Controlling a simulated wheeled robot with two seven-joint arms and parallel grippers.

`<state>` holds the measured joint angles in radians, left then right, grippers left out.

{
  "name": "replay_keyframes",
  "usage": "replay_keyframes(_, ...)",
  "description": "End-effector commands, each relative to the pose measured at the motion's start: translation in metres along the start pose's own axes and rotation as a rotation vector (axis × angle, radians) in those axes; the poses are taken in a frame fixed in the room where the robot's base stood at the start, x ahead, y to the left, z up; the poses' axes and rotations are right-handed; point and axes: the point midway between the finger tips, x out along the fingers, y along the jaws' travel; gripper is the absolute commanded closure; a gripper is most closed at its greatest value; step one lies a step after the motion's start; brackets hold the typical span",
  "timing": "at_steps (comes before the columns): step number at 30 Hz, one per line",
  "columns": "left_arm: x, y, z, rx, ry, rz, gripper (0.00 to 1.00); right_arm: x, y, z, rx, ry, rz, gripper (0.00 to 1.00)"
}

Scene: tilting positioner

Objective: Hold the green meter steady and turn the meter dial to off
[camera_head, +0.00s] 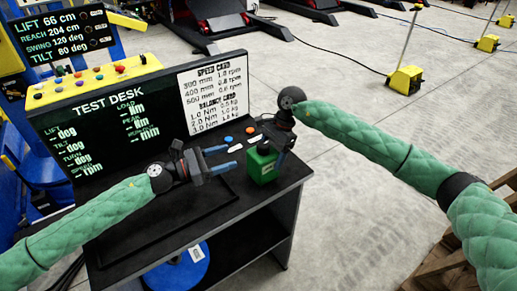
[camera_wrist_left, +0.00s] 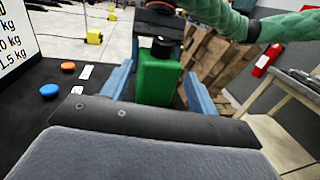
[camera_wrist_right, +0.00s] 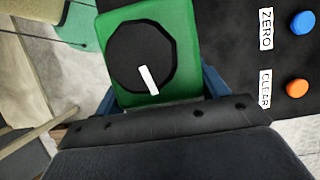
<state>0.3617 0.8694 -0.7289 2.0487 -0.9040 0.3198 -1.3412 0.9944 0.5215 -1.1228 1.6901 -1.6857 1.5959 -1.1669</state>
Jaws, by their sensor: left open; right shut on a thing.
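The green meter (camera_head: 262,166) stands upright near the right edge of the dark test desk. In the right wrist view its green face (camera_wrist_right: 188,45) carries a black dial (camera_wrist_right: 130,62) with a white pointer (camera_wrist_right: 149,79) slanting toward the lower right of the picture; I see no readable dial markings. My right gripper (camera_head: 274,147) is at the top of the meter, with its blue fingers on both sides of the body, shut on it. My left gripper (camera_head: 224,159) is open and empty to the left of the meter. In the left wrist view the meter (camera_wrist_left: 159,78) appears ahead between its fingers.
The test desk panel (camera_head: 110,125) stands behind the left arm, with a speed card beside it. A blue button (camera_head: 228,139) and an orange button (camera_head: 250,131) sit on the desktop behind the meter. Open floor lies right of the desk.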

Motion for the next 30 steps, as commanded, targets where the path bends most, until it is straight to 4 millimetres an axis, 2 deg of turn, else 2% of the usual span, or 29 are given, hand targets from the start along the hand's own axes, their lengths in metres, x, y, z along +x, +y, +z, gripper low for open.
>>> replay_keyframes(4,-0.006,0.001,-0.001,-0.002,0.016,-0.029,0.41,-0.001,0.000,0.000,0.000,0.000,-0.001,0.61)
replay_keyframes(8,-0.001,0.001,-0.001,-0.003,0.018,-0.034,0.41,-0.001,0.000,0.000,0.000,0.000,-0.001,0.61)
replay_keyframes(30,0.087,-0.002,-0.002,-0.001,0.017,-0.033,0.41,-0.001,0.000,0.000,0.000,0.000,-0.001,0.61)
